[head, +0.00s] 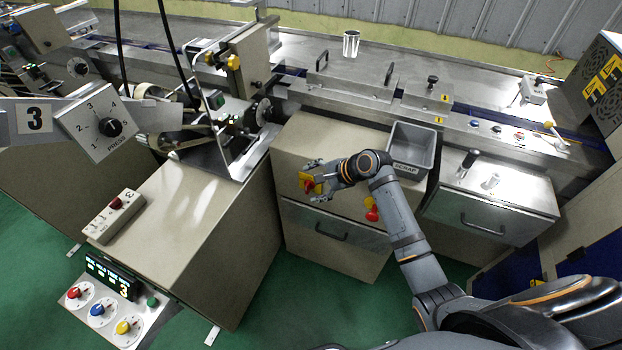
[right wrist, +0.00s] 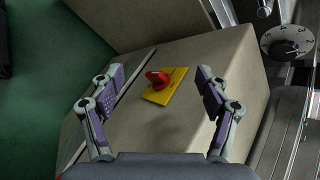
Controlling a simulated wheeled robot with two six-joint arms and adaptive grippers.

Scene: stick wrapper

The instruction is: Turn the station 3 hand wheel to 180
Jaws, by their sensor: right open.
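My left gripper is not in view.
A grey scrap bin (head: 412,147) stands right of my gripper. A control panel with coloured knobs (head: 110,308) is at lower left.

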